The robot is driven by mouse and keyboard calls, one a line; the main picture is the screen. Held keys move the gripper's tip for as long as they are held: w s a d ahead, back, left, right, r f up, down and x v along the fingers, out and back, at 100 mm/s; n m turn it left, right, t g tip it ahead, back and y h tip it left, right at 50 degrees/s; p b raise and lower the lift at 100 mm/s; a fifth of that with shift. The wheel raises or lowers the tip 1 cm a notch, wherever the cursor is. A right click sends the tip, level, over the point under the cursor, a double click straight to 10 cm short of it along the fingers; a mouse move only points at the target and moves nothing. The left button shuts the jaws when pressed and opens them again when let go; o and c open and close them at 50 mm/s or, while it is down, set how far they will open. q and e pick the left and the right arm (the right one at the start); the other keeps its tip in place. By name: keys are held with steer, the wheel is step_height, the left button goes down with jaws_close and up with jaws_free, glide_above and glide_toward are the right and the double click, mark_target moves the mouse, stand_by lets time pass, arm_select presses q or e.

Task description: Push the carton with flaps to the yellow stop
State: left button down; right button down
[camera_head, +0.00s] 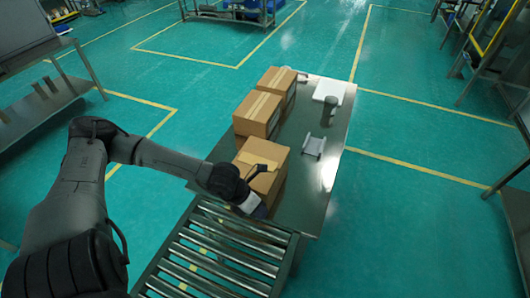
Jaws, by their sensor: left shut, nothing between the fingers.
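The nearest brown carton (267,155) stands on the metal table, just past the end of the roller conveyor. A yellowish strip (258,163) shows at its top; I cannot tell whether it is a flap, tape or the yellow stop. No other yellow stop can be made out on the table. My left gripper (261,210) is shut and empty, low at the carton's near side by the end of the rollers. My wrist hides part of that side, and I cannot tell whether the fingers touch it. My right gripper is out of view.
Two taped cartons, a middle one (257,114) and a far one (278,82), stand behind on the metal table (310,195). A white board (329,91), a dark upright item (329,108) and a grey bracket (314,147) lie to the right. The roller conveyor (222,252) is empty.

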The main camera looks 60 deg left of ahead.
mark_target(265, 155)
arm_select(q)
steer(key=s+a+f+n+g+y, duration=0.35)
steer(key=a+n+y, duration=0.2)
steer(key=a, duration=0.25)
steer(key=shift+y, duration=0.25)
steer(key=w+a, duration=0.4)
steer(key=w, duration=0.2)
steer(key=w+a, duration=0.5)
steer(key=w, duration=0.2)
steer(key=w+a, duration=0.5)
steer(key=w, duration=0.1)
steer(key=shift+w+r+b, duration=0.3)
steer(key=shift+w+r, duration=0.05)
steer(key=shift+r, duration=0.05)
steer(key=shift+s+a+f, duration=0.1)
steer(key=shift+f, duration=0.9)
